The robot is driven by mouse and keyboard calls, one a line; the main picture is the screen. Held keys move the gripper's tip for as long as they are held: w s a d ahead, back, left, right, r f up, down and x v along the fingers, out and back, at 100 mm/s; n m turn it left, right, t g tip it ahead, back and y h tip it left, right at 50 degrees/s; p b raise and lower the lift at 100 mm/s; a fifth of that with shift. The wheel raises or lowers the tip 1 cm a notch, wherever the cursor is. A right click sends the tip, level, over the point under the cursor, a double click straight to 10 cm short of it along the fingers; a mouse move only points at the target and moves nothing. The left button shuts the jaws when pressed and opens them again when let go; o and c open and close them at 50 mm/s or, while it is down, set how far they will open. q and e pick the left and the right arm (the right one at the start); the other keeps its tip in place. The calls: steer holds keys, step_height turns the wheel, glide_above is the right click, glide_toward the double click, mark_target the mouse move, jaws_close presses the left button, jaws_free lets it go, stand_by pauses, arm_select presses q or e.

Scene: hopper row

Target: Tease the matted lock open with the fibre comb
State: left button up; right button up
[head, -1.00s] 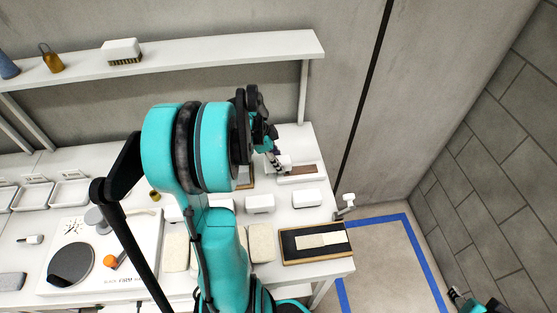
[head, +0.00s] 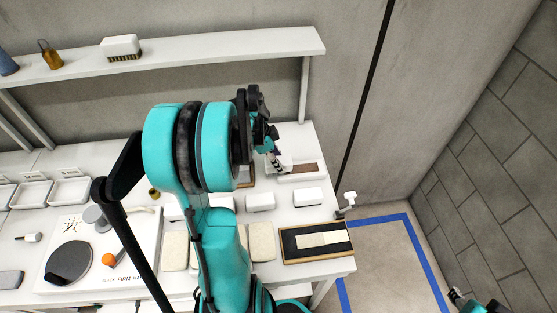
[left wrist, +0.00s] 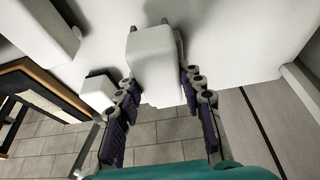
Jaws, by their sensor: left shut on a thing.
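My left gripper (head: 272,152) is at the back right of the white bench, by a low white block with a brown strip (head: 303,169). In the left wrist view its fingers (left wrist: 160,95) are shut on a white rounded block (left wrist: 155,62), which I take for the fibre comb; two dark prongs show at its far end. Its teeth cannot be made out. A dark wood-rimmed board (head: 293,250) with a pale strip (head: 320,239), perhaps the matted lock, lies at the front right, apart from the gripper. My right gripper (head: 456,296) is at the lower right edge, mostly cut off.
A shelf (head: 220,53) with a brush (head: 121,47) runs above the bench. A white plate with a dark disc (head: 68,262) and several trays (head: 70,192) are left.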

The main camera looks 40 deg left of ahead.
arm_select(q)
steer(key=shift+f, duration=0.2)
stand_by(0.4)
steer(key=shift+w+d, duration=0.7)
steer(key=shift+w, duration=0.2)
steer(key=shift+w+d, duration=0.7)
steer(key=shift+w, duration=0.2)
steer(key=shift+w+d, duration=0.1)
steer(key=shift+w+d+b, duration=0.45)
steer(key=shift+w+d, duration=0.9)
steer(key=shift+w, duration=0.25)
steer(key=shift+w+d, duration=0.7)
steer(key=shift+w, duration=0.25)
steer(key=shift+w+d, duration=0.7)
steer(key=shift+w, duration=0.2)
